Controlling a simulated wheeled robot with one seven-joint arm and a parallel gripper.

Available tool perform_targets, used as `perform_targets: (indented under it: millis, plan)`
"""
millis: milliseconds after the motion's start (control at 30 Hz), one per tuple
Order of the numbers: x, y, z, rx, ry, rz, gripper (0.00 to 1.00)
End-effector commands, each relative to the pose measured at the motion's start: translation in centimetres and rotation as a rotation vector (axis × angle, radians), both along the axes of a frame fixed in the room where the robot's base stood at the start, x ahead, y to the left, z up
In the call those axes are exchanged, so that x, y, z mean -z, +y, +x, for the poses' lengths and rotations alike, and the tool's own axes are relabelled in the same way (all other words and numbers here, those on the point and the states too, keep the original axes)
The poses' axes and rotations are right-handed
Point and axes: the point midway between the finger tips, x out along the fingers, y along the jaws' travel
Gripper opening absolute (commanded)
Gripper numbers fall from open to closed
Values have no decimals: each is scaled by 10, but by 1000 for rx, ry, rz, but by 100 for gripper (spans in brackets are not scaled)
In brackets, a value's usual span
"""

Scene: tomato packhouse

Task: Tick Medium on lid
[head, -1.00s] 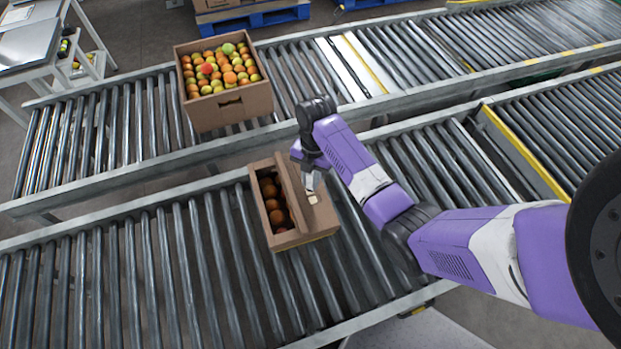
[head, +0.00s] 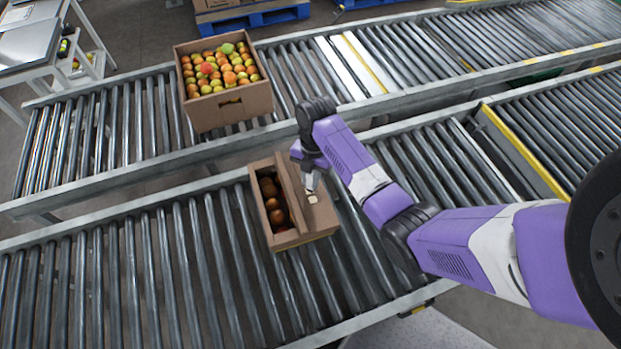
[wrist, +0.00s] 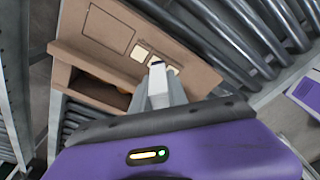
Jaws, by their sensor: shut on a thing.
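A cardboard box (head: 290,236) stands on the near roller conveyor, its left part open over red and orange tomatoes. Its brown lid flap (head: 322,216) lies on the right side. In the wrist view the lid (wrist: 95,55) carries a dark printed rectangle outline and small cream squares (wrist: 139,53) in a row. My gripper (head: 311,185) is over the lid, shut on a pale pen-like marker (wrist: 159,84) with a dark tip. The tip is beside or over a cream square at the right of the row. Whether it touches the lid, and any mark there, I cannot tell.
A larger open box (head: 235,106) full of tomatoes stands on the far conveyor (head: 110,130). The near conveyor (head: 120,270) is clear left of the small box. A yellow-edged guard (head: 525,150) is at the right, and a table (head: 30,45) at the back left.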

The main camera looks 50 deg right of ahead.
Motion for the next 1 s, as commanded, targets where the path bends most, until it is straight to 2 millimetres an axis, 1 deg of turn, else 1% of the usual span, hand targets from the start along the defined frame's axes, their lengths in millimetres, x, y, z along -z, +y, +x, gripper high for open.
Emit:
perform_targets:
  millis: [1000]
  plan:
    - [9, 0, 0, 0, 0, 0, 0]
